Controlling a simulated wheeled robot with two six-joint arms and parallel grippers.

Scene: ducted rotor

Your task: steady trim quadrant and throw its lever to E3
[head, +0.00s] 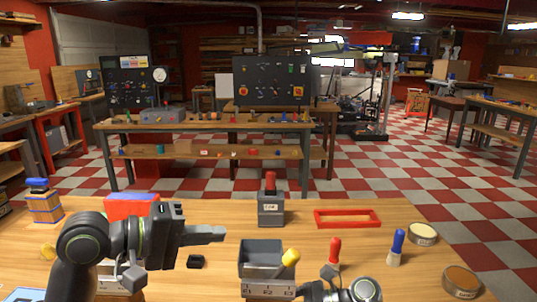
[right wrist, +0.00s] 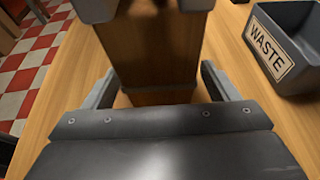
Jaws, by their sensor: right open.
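A grey housing (head: 262,256) with a yellow-knobbed lever (head: 290,258) and a marked front plate stands near the front middle of the table in the head view. A grey block (head: 271,210) with a red lever (head: 270,180) and a small label stands behind it.
A grey bin marked WASTE (right wrist: 290,45) stands right of the wooden block. A red box (head: 132,205) is behind my left arm.

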